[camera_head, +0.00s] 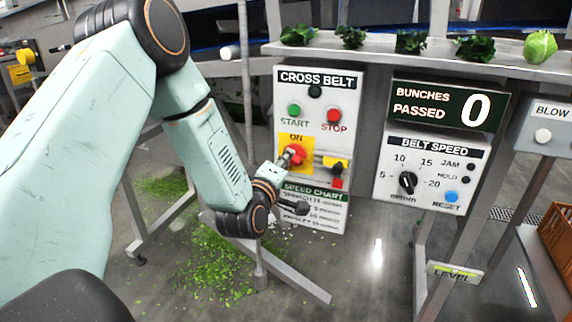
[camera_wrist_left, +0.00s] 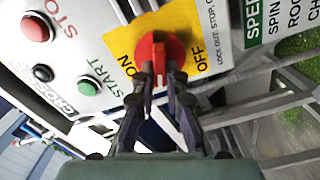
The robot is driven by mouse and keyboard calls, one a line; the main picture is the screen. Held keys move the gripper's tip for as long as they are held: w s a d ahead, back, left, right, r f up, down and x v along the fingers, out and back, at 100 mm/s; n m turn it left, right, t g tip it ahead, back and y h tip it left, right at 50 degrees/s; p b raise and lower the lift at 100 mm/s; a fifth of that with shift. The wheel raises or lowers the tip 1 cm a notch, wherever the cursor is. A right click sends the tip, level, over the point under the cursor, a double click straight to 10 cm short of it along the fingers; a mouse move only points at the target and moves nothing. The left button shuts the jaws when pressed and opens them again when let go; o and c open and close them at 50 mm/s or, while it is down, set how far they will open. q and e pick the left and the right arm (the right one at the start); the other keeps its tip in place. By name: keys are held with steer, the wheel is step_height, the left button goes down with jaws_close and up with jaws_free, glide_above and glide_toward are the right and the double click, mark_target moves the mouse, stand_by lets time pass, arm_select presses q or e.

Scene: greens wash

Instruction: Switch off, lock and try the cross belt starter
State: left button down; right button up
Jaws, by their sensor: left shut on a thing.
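The cross belt starter (camera_head: 350,95) is a pale panel with a green START button (camera_head: 294,110), a red STOP button (camera_head: 334,115) and a yellow switch plate (camera_head: 305,142). My left gripper (camera_head: 287,160) is at the red switch handle (camera_head: 297,153). In the left wrist view, the fingers (camera_wrist_left: 160,85) are shut on the red handle (camera_wrist_left: 160,50), with ON to its left and OFF to its right.
A belt speed panel (camera_head: 428,172) and a counter showing 0 (camera_head: 446,106) stand to the right. A shelf (camera_head: 380,49) with several greens runs above. The speed chart (camera_head: 315,208) hangs below the starter. Metal legs and green scraps (camera_head: 215,262) are on the floor.

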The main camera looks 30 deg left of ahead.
arm_select(q)
steer(key=shift+f+n+b, duration=0.15)
steer(key=shift+n+b, duration=0.4)
steer(key=shift+n, duration=0.5)
steer(key=shift+f+n+b, duration=0.15)
steer(key=shift+n+b, duration=0.35)
steer(key=shift+n, duration=0.55)
steer(key=c, duration=1.4)
jaws_free()
steer(key=shift+r, duration=0.1)
steer(key=v, duration=1.2)
steer(key=shift+w+r, duration=0.1)
